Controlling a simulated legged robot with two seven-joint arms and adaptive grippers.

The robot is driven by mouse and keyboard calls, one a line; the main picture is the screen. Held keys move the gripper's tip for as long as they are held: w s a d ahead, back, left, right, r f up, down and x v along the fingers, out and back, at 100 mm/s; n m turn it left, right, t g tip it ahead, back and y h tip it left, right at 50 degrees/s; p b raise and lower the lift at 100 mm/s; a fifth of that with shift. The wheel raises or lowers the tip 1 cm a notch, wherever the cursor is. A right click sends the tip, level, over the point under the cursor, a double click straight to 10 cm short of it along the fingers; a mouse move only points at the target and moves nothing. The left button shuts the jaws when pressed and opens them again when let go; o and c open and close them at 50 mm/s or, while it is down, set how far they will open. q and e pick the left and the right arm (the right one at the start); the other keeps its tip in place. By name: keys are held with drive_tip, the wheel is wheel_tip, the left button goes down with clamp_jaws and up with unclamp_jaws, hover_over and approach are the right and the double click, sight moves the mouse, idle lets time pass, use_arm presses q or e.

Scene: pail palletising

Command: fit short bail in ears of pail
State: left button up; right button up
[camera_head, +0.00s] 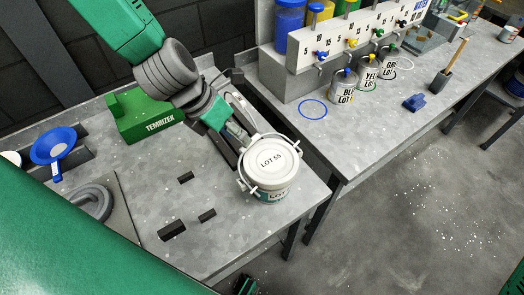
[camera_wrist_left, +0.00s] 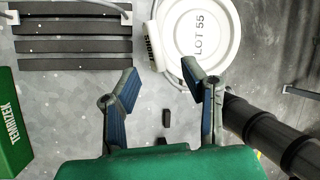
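The white pail (camera_head: 274,192) stands on the grey bench near its right edge, with a round lid marked LOT 55 (camera_head: 270,162). The lid also shows at the top of the left wrist view (camera_wrist_left: 202,38). A pale bail with a white grip (camera_wrist_left: 154,46) lies along the lid's left side in that view. Whether its ends sit in the ears cannot be told. My left gripper (camera_wrist_left: 160,84) is open, fingers apart, with no object clearly held between them. In the head view my left gripper (camera_head: 237,135) is just behind the pail.
A dark slatted rack (camera_wrist_left: 72,47) lies left of the pail in the wrist view. A green TEMRIZEK block (camera_head: 145,115), a blue funnel (camera_head: 54,146) and small dark blocks (camera_head: 172,230) are on the bench. The second bench carries several small cans (camera_head: 342,88).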

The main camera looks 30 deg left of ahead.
use_arm(q)
drive_tip(key=x, duration=0.3)
drive_tip(key=a+x, duration=0.1)
drive_tip(key=x, duration=0.1)
drive_tip(key=shift+w+f, duration=0.1)
drive_tip(key=shift+w, duration=0.05)
drive_tip(key=shift+d, duration=0.7)
drive_tip(key=shift+c, duration=1.3)
clamp_jaws()
drive_tip(key=shift+a, duration=0.65)
drive_tip(key=shift+d+r+p, duration=0.15)
drive_tip(key=shift+r+p, duration=0.3)
drive_tip(key=shift+r, duration=0.2)
drive_tip(key=r+p, duration=0.3)
drive_tip(key=shift+d, duration=0.3)
wheel_tip(320, 180, up, 6)
drive_tip(key=a+p, duration=0.1)
drive_tip(key=p, duration=0.4)
wheel_tip(320, 180, up, 18)
hover_over(250, 146)
drive_tip(key=a, duration=0.1)
drive_tip(key=shift+a, duration=0.15)
use_arm(e)
wheel_tip(250, 146, up, 9)
drive_tip(key=shift+a, duration=0.3)
